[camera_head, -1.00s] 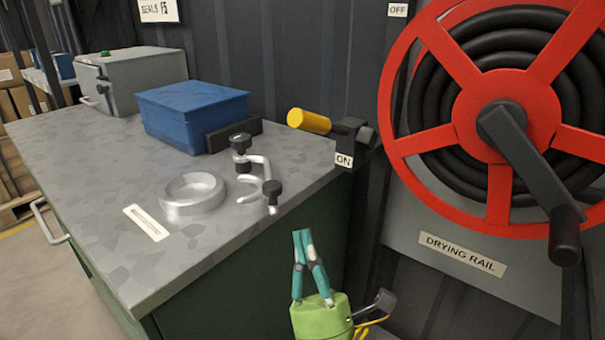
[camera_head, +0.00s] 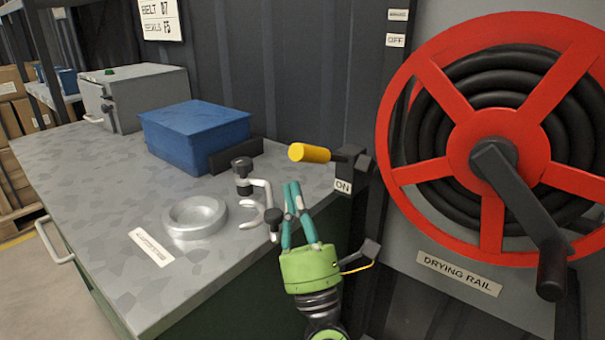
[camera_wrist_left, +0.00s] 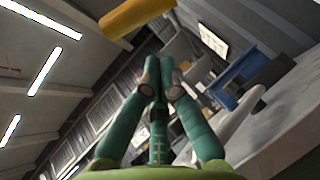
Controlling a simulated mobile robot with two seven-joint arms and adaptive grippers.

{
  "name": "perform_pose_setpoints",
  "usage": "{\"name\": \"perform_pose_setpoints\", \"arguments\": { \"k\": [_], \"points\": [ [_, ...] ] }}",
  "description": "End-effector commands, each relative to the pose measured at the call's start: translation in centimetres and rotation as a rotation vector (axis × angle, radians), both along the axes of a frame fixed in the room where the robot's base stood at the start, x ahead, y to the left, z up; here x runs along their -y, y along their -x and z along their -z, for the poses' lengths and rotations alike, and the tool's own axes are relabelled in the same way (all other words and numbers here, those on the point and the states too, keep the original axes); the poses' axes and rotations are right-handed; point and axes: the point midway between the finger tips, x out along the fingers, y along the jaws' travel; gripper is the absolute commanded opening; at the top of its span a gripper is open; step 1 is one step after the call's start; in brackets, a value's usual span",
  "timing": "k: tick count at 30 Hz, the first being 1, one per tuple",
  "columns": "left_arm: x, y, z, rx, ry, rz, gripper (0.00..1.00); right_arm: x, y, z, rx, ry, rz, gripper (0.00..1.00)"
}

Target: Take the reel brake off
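The reel brake is a lever with a yellow handle (camera_head: 309,153) on a dark pivot block beside the reel. The lever lies about level, pointing left, by the ON label (camera_head: 343,186). The OFF label (camera_head: 395,41) is higher on the same dark post. My left gripper (camera_head: 291,186), green with teal fingers, points up just below the yellow handle, apart from it. Its fingertips meet with nothing between them. In the left wrist view the yellow handle (camera_wrist_left: 137,16) is above the closed fingertips (camera_wrist_left: 156,62). My right gripper is not in view.
The red hose reel (camera_head: 435,85) with its crank stands at the right. A bench (camera_head: 110,205) on the left holds a blue bin (camera_head: 195,135), a silver ring (camera_head: 194,217), a clamp (camera_head: 262,195) close to my fingers and a grey box (camera_head: 150,90).

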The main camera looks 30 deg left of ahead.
Motion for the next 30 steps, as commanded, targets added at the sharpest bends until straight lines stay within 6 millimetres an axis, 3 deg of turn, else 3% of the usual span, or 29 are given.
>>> {"name": "perform_pose_setpoints", "arguments": {
  "k": [1, 6, 26, 30],
  "points": [
    [0.2, -0.3, -1.0, 0.002, 0.000, 0.000, 0.00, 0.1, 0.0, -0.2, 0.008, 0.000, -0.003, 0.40],
    [0.5, -0.9, -2.1, -0.001, 0.001, -0.001, 0.00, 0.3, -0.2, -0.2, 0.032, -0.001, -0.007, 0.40],
    [0.6, -1.0, -2.7, -0.019, -0.001, -0.001, 0.00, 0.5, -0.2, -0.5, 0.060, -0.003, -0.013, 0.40],
    [0.7, -1.1, -3.0, -0.042, -0.003, -0.001, 0.00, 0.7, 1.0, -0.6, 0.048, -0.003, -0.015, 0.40]
  ]
}}
